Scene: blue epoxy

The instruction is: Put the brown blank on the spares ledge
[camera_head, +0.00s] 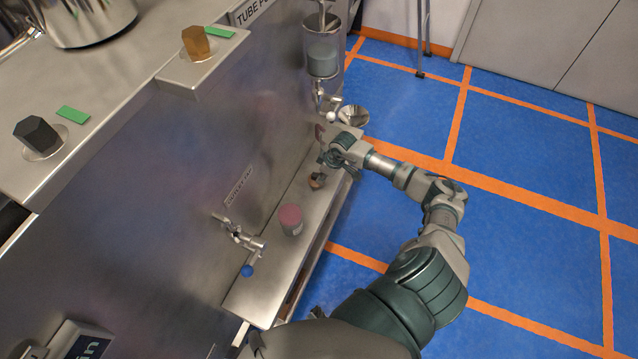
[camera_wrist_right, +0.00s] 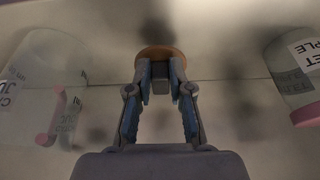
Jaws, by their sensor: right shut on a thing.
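My right gripper (camera_head: 326,163) is over the long steel shelf (camera_head: 262,287) on the machine's front. In the right wrist view its two fingers (camera_wrist_right: 160,84) close together on a round brown piece (camera_wrist_right: 160,52), the brown blank. In the head view a small brown piece (camera_head: 317,181) shows just below the fingers; I cannot tell whether it touches the shelf. A lettered label (camera_head: 238,187) on the steel wall above the shelf is too blurred to read, so I cannot tell which surface is the spares ledge. My left gripper is out of view.
A pink-topped jar (camera_head: 291,219) stands on the shelf, and a tap with a blue knob (camera_head: 247,270) juts over it. A cylinder fitting (camera_head: 323,58) hangs beyond the gripper. A brown knob (camera_head: 196,42) and a dark knob (camera_head: 36,136) sit on the upper counter beside green tags.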

